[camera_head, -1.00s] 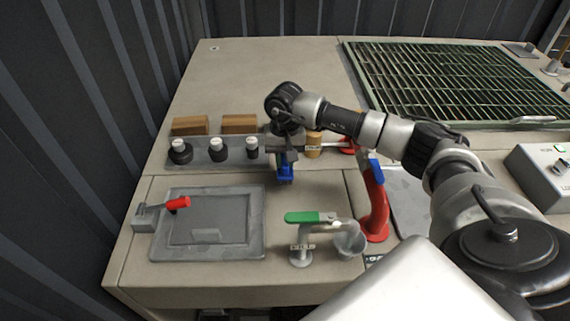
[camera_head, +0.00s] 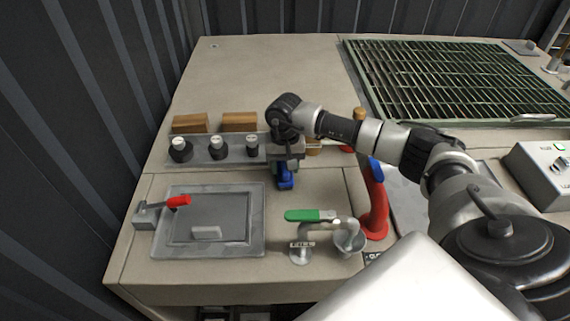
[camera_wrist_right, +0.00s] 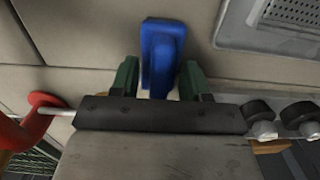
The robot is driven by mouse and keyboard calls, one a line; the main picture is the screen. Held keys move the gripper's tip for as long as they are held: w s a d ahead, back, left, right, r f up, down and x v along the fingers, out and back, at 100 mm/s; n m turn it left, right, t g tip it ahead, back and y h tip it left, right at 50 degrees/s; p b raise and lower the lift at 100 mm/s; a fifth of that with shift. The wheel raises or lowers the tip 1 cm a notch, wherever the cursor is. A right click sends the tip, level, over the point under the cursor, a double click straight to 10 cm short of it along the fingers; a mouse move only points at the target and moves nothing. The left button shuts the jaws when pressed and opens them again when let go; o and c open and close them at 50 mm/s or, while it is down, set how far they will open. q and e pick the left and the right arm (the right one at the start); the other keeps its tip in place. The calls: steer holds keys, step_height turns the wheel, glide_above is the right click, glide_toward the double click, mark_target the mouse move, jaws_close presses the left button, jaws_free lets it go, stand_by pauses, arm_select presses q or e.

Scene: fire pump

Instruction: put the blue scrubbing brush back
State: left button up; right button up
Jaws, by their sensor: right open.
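My right gripper (camera_wrist_right: 160,85) reaches down over the front of the console, and its green-padded fingers are open. A blue block-shaped thing (camera_wrist_right: 160,55), which looks like the blue scrubbing brush, lies between and beyond the fingertips in the wrist view, with a gap on each side. In the head view the blue brush (camera_head: 285,180) shows just below the right gripper (camera_head: 284,168), in front of the grey knob panel. The gripper partly hides it, so I cannot tell what it rests on. My left gripper is not in view.
A grey panel with black knobs (camera_head: 217,150) is just left of the gripper. A hatch with a red handle (camera_head: 178,201), a green-handled tap (camera_head: 310,216) and a red pipe with a blue lever (camera_head: 376,200) stand nearby. Wooden blocks (camera_head: 239,122) lie behind.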

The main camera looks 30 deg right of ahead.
steer(key=shift+r, duration=0.5)
step_height(320, 180, up, 11)
steer(key=b, duration=0.1)
steer(key=shift+w+d+r+b, duration=0.15)
steer(key=shift+w+b, duration=0.1)
steer(key=shift+b, duration=0.05)
